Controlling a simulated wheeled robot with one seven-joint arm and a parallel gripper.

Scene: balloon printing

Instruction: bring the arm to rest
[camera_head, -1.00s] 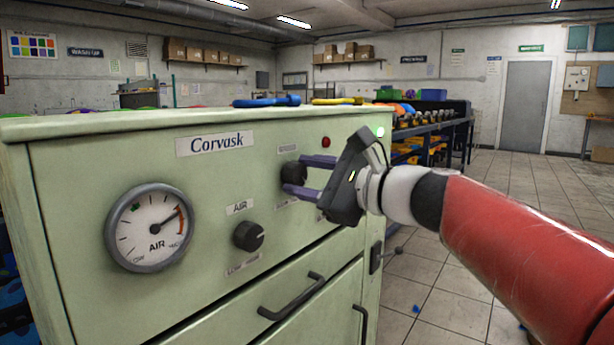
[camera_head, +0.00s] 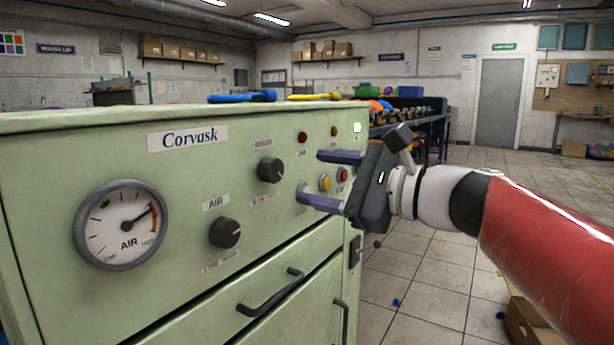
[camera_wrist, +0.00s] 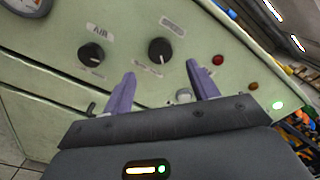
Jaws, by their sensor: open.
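My gripper (camera_head: 322,178) is open and empty in front of the right part of the green machine's panel. Its purple fingers are apart, and in the wrist view (camera_wrist: 160,88) nothing is between them but the panel behind. The upper black knob (camera_head: 270,170) is left of the fingertips, clear of them; it also shows in the wrist view (camera_wrist: 159,50). The black AIR knob (camera_head: 225,233) is lower left. A yellow button (camera_head: 325,182) and a red button (camera_head: 343,174) show between the fingers in the head view. My red and white arm reaches in from the right.
The machine (camera_head: 110,155) carries an air gauge (camera_head: 122,224), drawer handles (camera_head: 270,292) and a lit green lamp (camera_head: 357,127). A blue tool (camera_head: 242,97) and a yellow tool (camera_head: 315,97) lie on top. An open cardboard box (camera_head: 530,325) is on the floor below my arm. The tiled floor at right is mostly clear.

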